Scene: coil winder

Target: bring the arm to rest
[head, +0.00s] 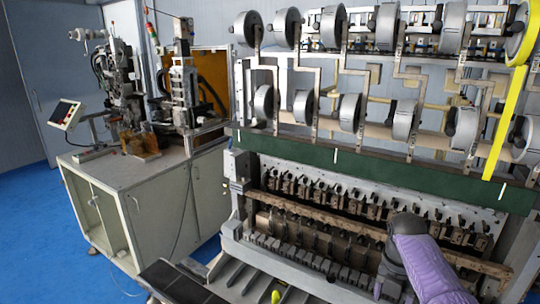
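One of my arms comes in from the lower right, with a purple sleeve and a dark grey joint. It bends downward in front of the lower part of the coil winder (400,165) and hides some of it. No gripper fingers show on this arm; they are below the picture or behind the arm. My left arm and its gripper are not in the picture. The winder has rows of grey wheels on top, a long green beam across its middle, and rows of small metal fixtures below.
A yellow strip (504,125) hangs from a yellow-rimmed wheel at the upper right. A cream cabinet (150,195) with another machine (125,95) and a small screen (67,114) stands at the left. Blue floor (35,235) is open at the far left.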

